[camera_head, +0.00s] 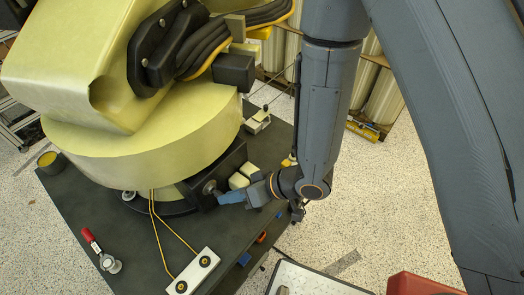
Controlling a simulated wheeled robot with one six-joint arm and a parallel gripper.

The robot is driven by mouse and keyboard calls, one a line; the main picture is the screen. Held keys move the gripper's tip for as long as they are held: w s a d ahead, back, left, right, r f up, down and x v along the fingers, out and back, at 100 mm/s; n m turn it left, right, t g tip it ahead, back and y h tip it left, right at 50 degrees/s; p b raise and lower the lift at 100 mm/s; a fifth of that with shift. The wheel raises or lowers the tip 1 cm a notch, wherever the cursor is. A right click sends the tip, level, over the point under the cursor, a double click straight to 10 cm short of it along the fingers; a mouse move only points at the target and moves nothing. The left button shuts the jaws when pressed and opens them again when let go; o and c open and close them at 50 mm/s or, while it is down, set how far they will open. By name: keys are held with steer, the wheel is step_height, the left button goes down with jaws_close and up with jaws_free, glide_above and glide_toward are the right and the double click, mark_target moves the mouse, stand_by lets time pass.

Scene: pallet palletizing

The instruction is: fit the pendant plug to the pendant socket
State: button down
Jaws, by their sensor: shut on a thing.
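A dark panel (228,168) stands upright at the foot of the big yellow machine. A round grey connector (209,187) shows on its front face; this looks like the pendant socket, or the plug at its mouth, and I cannot tell which. My gripper (222,198) comes in from the right, with its blue-grey fingers reaching to this connector. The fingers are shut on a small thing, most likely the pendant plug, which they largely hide. I cannot tell whether the plug is seated in the socket or only touching it.
The yellow machine (150,135) fills the upper left above the dark base plate (150,235). A white block (193,272) with yellow cables and a red-handled tool (91,240) are on the plate. A yellow cup (47,159) stands at the left. Speckled floor (395,220) is open at right.

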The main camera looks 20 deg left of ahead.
steer(key=shift+w+a, duration=0.2)
steer(key=shift+a, duration=0.45)
stand_by(0.8)
steer(key=m+g+y+b, duration=0.1)
steer(key=g+b, duration=0.1)
steer(key=f+m+g+y+b, duration=0.1)
steer(key=m+g+y+b, duration=0.1)
steer(key=w+m+g+y+b, duration=0.1)
steer(key=m+g+b, duration=0.1)
steer(key=b, duration=0.1)
steer(key=shift+w+d+f, duration=0.1)
steer(key=shift+d+f, duration=0.05)
steer(key=shift+f, duration=0.15)
steer(key=shift+f+m+g+y+b, duration=0.4)
steer(key=shift+f+y+b, duration=0.1)
steer(key=shift+b, duration=0.5)
steer(key=c, duration=1.6)
jaws_free()
steer(key=shift+r, duration=0.35)
